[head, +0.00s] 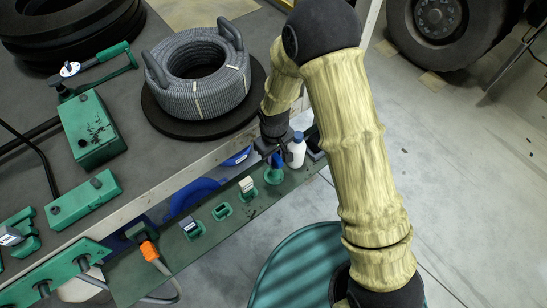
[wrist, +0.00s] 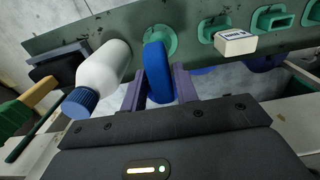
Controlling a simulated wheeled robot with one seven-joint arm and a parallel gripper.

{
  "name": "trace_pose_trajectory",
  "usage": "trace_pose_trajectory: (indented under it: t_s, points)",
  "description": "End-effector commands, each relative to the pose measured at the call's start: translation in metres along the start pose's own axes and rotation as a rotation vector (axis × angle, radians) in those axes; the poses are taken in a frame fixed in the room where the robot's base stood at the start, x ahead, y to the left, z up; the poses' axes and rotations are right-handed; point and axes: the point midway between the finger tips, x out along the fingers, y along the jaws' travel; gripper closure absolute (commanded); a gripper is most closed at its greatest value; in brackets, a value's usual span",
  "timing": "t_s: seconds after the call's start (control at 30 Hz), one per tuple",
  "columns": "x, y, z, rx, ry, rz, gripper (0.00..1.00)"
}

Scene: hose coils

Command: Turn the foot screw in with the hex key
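My gripper (head: 272,148) is at the green rail along the bench's front. In the wrist view, its two purple fingers (wrist: 160,82) stand on either side of a blue handle (wrist: 158,75), close to its sides; contact is unclear. The handle's far end meets a round green holder (wrist: 160,38), also seen in the head view (head: 274,175). I cannot tell whether this handle belongs to the hex key, as any shaft is hidden. I cannot make out the foot screw in either view.
A white bottle with a blue cap (wrist: 104,65) stands close left of my fingers; it also shows in the head view (head: 297,149). A small white box (wrist: 235,43) is right. A grey hose coil (head: 200,95) and green blocks (head: 90,130) occupy the bench.

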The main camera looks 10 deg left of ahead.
Motion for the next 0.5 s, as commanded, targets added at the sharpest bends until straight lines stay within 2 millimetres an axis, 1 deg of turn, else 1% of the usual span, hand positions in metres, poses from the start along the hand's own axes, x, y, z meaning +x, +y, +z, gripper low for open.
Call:
trace_pose_trajectory:
  t_s: [0.03,0.13,0.5]
  points:
    - [0.0,-0.0001,0.0,0.0,0.0,0.0,0.8]
    - [0.0,-0.0002,0.0,0.0,0.0,0.0,1.0]
    - [-0.0032,-0.0001,-0.0001,0.0,0.0,0.0,1.0]
